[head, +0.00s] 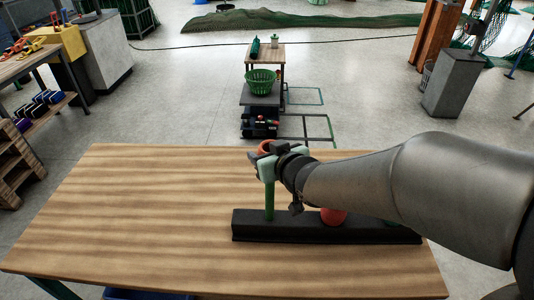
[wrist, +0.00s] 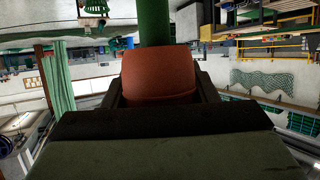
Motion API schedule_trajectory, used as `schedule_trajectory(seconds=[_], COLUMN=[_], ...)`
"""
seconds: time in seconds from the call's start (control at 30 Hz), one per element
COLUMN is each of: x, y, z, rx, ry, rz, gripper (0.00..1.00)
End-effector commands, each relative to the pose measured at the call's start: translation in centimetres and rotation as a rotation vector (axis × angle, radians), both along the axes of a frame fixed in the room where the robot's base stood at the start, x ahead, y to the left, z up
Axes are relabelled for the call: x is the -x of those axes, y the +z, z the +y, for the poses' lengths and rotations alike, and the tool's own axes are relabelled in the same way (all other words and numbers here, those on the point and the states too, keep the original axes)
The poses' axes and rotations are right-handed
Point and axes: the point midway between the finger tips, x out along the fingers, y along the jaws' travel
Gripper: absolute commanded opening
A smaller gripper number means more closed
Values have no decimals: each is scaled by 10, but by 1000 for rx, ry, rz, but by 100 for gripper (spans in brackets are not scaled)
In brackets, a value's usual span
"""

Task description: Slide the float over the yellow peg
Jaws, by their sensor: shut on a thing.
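An orange-red float (head: 264,146) is held in my gripper (head: 267,160) at the upper end of a green peg (head: 269,203). In the wrist view the float (wrist: 158,75) sits between the two dark fingers, and the green peg (wrist: 154,24) runs straight out from it. The float is in line with the peg and appears to be around its upper end; how far on is hidden. The peg stands upright on the left part of a long black base (head: 280,228). No yellow peg shows; my arm covers much of the base's right part.
A second red float (head: 333,217) is on the black base, partly behind my arm. The wooden table (head: 150,210) is clear to the left. Beyond it stands a small cart with a green basket (head: 260,83). A bench (head: 25,65) is at far left.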

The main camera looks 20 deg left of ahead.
Motion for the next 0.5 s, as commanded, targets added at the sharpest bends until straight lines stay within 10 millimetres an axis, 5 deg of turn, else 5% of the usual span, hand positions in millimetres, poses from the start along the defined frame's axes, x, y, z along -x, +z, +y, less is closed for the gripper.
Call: schedule_trajectory(seconds=[0.5], x=[0], y=[37], z=[0], rx=[0], ry=[0], rz=[0], gripper=[27])
